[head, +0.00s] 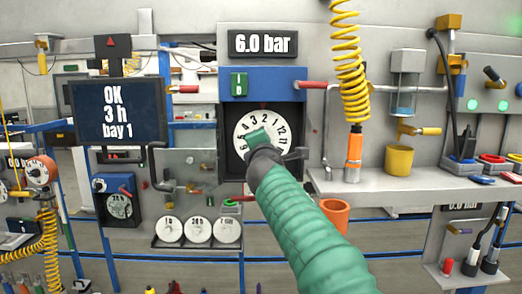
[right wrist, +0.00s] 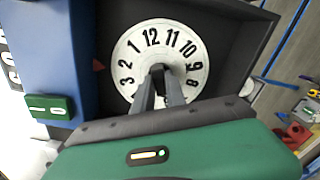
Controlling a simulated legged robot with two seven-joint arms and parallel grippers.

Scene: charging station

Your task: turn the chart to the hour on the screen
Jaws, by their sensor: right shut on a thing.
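The screen (head: 118,111) at the left reads "OK 3 h bay 1". The chart (head: 244,130) is a round white disc with black hour numbers in a dark open housing; it also shows in the right wrist view (right wrist: 133,82). A red triangular pointer (right wrist: 98,65) sits beside its rim, with the 2 closest to it and the 3 just beside. My right gripper (right wrist: 160,74) is shut on the hub at the chart's centre, which its fingers largely hide. In the head view my green right arm covers the chart's lower part. My left gripper is not in view.
A blue panel with a green switch (head: 239,84) and a "6.0 bar" display (head: 263,44) sit above the chart. A red handle (head: 311,85) juts out to the right. A yellow coiled hose (head: 348,65) hangs nearby. Several spare discs (head: 198,229) lie below left.

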